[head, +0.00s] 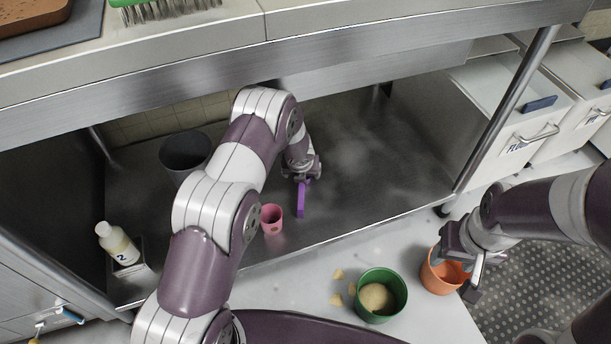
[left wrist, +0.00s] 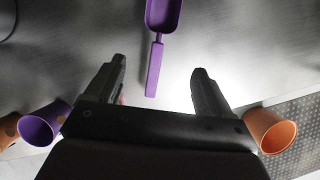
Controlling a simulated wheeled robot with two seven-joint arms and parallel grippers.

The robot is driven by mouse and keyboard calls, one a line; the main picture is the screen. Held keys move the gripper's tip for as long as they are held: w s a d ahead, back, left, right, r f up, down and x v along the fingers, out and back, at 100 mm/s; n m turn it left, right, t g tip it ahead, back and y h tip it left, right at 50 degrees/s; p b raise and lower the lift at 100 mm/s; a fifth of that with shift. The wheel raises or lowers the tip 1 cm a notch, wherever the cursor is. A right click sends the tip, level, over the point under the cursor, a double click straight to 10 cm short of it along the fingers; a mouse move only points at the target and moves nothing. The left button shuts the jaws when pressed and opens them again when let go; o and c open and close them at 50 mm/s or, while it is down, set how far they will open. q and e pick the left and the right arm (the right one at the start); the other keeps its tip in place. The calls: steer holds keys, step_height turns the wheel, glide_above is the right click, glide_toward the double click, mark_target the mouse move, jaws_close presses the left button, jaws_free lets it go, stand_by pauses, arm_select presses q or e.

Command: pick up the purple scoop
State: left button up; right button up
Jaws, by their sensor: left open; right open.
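The purple scoop (head: 301,200) lies on the steel lower shelf (head: 375,165) under the worktop. In the head view my left gripper (head: 301,176) is right at it and covers part of it. In the left wrist view the scoop (left wrist: 156,60) shows its bowl at the top edge, partly cut off. Its handle reaches down between the two spread fingers of my left gripper (left wrist: 158,75), with gaps on both sides. The left gripper is open; I cannot tell its height above the handle. My right gripper (head: 462,266) is open, beside the orange cup.
A pink cup (head: 271,219) stands close to the scoop. A grey bucket (head: 183,153) and a bottle (head: 117,243) are further left on the shelf. A green pot (head: 393,307) and the orange cup (head: 437,281) stand in front. The worktop edge (head: 330,60) overhangs; the shelf right of the scoop is clear.

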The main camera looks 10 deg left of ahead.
mark_target(302, 184)
arm_select(q)
steer(key=b+x, duration=0.1)
steer(key=x, duration=0.2)
steer(key=b+x, duration=0.1)
steer(key=x, duration=0.3)
steer(key=shift+s+f, duration=0.15)
steer(key=shift+s, duration=0.05)
steer(key=b+x, duration=0.2)
steer(key=x, duration=0.1)
steer(key=b+x, duration=0.1)
steer(key=shift+s+a+f, duration=0.15)
steer(key=shift+f, duration=0.2)
steer(key=shift+w+f+b, duration=0.2)
steer(key=shift+f+b, duration=0.15)
steer(key=shift+b, duration=0.05)
steer(key=shift+r, duration=0.15)
jaws_close()
